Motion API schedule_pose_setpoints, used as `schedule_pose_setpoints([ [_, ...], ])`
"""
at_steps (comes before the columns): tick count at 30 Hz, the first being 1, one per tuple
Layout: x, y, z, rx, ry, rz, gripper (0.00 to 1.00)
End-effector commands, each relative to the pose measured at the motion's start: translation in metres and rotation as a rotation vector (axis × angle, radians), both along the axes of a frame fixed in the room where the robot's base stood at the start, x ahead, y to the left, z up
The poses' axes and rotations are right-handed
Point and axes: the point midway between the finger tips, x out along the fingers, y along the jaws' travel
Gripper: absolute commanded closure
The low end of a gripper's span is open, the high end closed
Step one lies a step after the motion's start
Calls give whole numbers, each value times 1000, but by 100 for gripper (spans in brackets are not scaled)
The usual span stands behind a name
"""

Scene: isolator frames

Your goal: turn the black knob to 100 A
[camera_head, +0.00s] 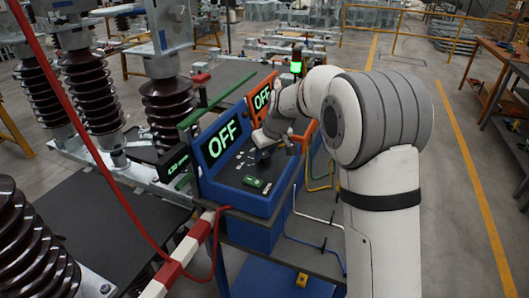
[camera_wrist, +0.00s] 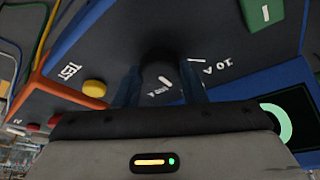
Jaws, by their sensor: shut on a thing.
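The black knob (camera_wrist: 158,74) sits on the dark top panel of the blue device (camera_head: 238,200), with white scale markings (camera_wrist: 216,69) beside it in the wrist view. White strokes show near the knob, but I cannot read which value it points at. My gripper (camera_wrist: 160,88) has its two fingers on either side of the knob and is shut on it. In the head view my gripper (camera_head: 268,138) is over the blue panel and largely hides the knob. The blue device's display (camera_head: 223,144) reads OFF.
An orange device (camera_head: 262,96), also reading OFF, stands close behind the blue one. Red-and-white bar (camera_head: 188,243) and cables are nearby. Open floor lies to the right.

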Motion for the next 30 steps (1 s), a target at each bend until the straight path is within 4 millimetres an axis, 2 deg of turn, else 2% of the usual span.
schedule_pose_setpoints([
  [11, 0, 1, 0, -1, -2, -103, 86],
  [30, -1, 5, -1, 1, -5, -609, 86],
])
